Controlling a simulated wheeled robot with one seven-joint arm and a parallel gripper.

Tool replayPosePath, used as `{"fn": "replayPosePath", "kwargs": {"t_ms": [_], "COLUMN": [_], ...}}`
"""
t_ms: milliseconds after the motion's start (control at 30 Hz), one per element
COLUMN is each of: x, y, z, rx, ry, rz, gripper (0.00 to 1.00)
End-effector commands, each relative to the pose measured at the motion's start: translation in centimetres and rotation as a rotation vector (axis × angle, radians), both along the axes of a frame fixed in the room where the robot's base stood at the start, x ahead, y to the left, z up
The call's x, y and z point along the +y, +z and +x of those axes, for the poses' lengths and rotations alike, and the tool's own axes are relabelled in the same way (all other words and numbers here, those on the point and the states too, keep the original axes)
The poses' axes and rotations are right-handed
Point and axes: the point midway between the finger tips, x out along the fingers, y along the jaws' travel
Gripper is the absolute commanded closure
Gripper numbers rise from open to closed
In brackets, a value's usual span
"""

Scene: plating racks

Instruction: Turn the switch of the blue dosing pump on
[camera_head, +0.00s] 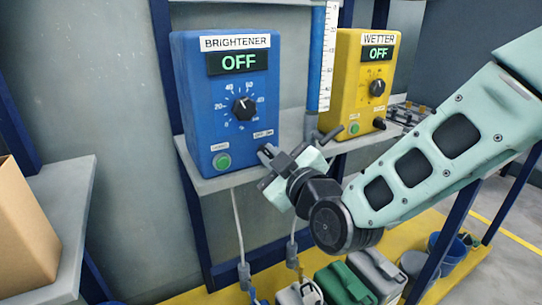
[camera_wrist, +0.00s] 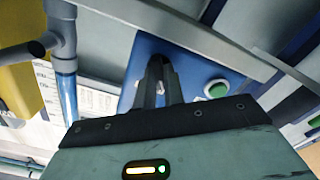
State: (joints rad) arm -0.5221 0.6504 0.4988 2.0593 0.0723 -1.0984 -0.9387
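The blue dosing pump (camera_head: 190,110), labelled BRIGHTENER, stands on a grey shelf. Its display (camera_head: 238,62) reads OFF. On its front are a black dial (camera_head: 244,108) and a green button (camera_head: 222,161); the button also shows in the wrist view (camera_wrist: 216,89). A small OFF/ON label (camera_head: 263,133) is at the lower right of the front. My gripper (camera_head: 268,152) is just below this label, close to the pump front. In the wrist view its fingers (camera_wrist: 161,62) come together at the tips before the blue face. The switch is hidden behind the gripper; contact cannot be told.
A yellow pump (camera_head: 345,90), labelled WETTER and showing OFF, stands to the right. A cardboard box (camera_head: 22,230) is at left. Several canisters stand below.

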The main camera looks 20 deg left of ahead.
Motion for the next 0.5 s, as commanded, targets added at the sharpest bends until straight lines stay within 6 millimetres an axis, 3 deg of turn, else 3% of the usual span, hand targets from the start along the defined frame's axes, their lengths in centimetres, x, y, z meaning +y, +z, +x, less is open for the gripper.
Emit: {"fn": "replayPosePath", "kwargs": {"t_ms": [500], "x": [-0.03], "y": [-0.08], "z": [-0.01], "rx": [0.056], "ry": [0.001], "rz": [0.047], "gripper": [1.0]}}
